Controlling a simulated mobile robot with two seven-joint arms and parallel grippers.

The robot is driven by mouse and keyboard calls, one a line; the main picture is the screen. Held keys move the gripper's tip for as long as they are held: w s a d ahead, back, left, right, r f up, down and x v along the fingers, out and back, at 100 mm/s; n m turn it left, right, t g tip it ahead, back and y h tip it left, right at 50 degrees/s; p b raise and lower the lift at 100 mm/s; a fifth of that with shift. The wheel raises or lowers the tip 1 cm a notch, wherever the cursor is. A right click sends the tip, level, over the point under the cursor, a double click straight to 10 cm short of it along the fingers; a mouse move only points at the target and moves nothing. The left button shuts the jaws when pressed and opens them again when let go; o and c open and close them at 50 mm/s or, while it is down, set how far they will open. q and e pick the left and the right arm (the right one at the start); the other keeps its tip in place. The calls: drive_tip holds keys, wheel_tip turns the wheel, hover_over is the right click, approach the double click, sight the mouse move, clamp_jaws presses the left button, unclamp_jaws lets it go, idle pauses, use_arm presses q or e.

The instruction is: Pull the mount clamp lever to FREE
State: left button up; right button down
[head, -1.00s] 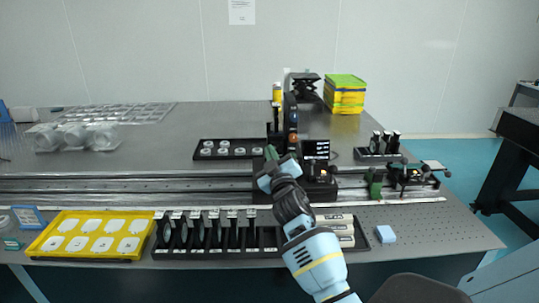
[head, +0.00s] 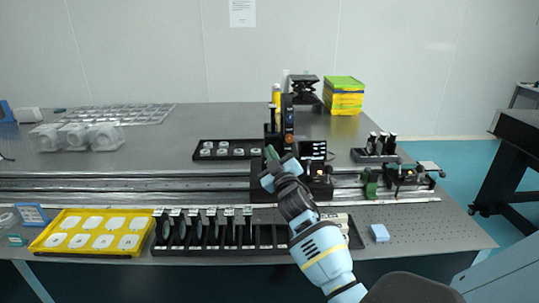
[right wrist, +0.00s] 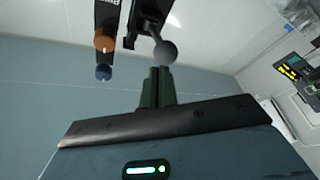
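The black upright mount (head: 287,118) stands on the rail at the table's middle, with an orange-brown knob on its side. In the right wrist view a black lever with a grey ball end (right wrist: 165,52) shows just beyond my fingertips; it looks like the clamp lever. Its lettering is not readable. My right gripper (head: 271,153) is in front of the mount, and its green fingers (right wrist: 158,72) lie close together with nothing visible between them. The ball appears just past the fingertips; I cannot tell whether they touch. My left gripper is out of view.
An orange-brown knob (right wrist: 104,42) and a blue knob (right wrist: 103,73) sit left of the lever. A black tray of discs (head: 227,158) lies behind left. A black rack (head: 190,247) and yellow tray (head: 36,246) fill the front.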

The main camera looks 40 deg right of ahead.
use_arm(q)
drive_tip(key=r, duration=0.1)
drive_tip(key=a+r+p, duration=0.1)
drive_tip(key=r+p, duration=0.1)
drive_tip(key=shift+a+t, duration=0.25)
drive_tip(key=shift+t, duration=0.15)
use_arm(e)
drive_tip(key=s+d+n+t+y, duration=0.1)
drive_tip(key=s+d+n+y, duration=0.2)
drive_tip(key=s, duration=0.8)
drive_tip(key=d+y, duration=0.1)
drive_tip(key=y, duration=0.1)
drive_tip(key=shift+d+y, duration=0.25)
drive_tip(key=shift+y, duration=0.15)
